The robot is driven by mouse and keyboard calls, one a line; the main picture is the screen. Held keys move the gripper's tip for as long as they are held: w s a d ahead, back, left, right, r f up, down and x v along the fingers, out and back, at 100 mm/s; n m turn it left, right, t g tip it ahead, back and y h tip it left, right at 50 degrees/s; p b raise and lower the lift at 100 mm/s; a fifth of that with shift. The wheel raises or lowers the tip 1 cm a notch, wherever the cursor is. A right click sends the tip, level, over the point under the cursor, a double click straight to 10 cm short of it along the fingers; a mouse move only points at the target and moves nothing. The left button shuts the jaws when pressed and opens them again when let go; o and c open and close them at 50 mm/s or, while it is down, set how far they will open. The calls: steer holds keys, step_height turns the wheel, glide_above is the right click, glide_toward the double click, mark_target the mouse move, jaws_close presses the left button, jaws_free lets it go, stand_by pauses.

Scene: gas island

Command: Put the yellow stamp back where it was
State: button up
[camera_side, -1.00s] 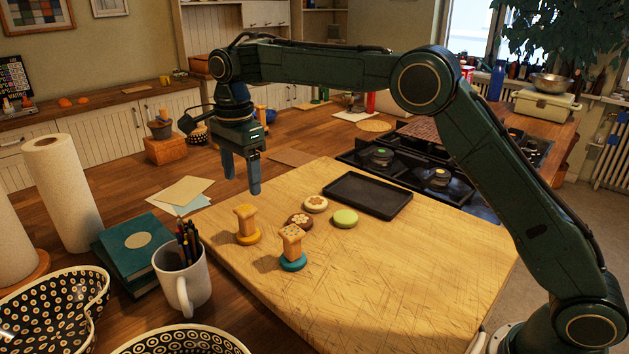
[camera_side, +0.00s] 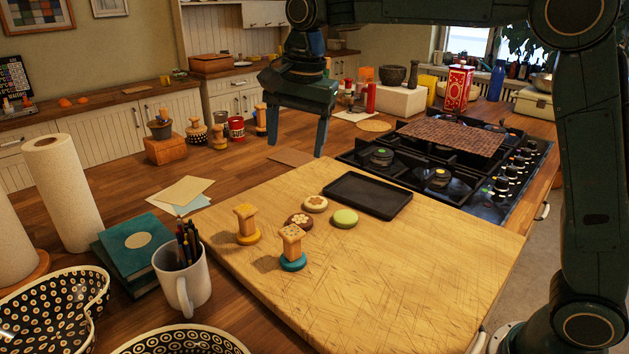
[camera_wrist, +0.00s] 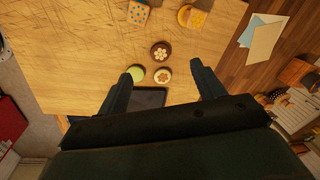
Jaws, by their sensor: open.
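The yellow stamp (camera_side: 247,225), a wooden spool-shaped handle on a yellow round base, stands upright on the wooden board (camera_side: 400,270). The blue stamp (camera_side: 292,248) stands upright to its right and nearer the side camera. In the wrist view the yellow stamp (camera_wrist: 193,17) and blue stamp (camera_wrist: 138,13) are at the top edge. My gripper (camera_side: 297,148) is open and empty, high above and behind the board in the side view. In the wrist view its two fingers (camera_wrist: 162,80) are spread apart, with cookies and the black tray visible between and beyond them.
A dark cookie (camera_side: 299,221), a cream cookie (camera_side: 315,204) and a green cookie (camera_side: 345,218) lie beside the stamps. The black tray (camera_side: 368,194) lies behind them. A gas hob (camera_side: 440,178) is beyond the board. A pencil mug (camera_side: 182,280) stands left; the board's front is clear.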

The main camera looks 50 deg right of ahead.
steer(key=s+d+f+n+t, duration=0.1)
steer(key=s+n, duration=0.3)
steer(key=s, duration=0.5)
steer(key=s+d+f+n+t, duration=0.1)
steer(key=s+d+n, duration=0.3)
steer(key=s, duration=0.6)
steer(key=s+d+f+n+t, duration=0.2)
steer(key=s+d+n, duration=0.1)
steer(key=s, duration=0.7)
steer(key=shift+d+f+n, duration=0.25)
steer(key=shift+f+n, duration=0.15)
steer(key=shift+n, duration=0.5)
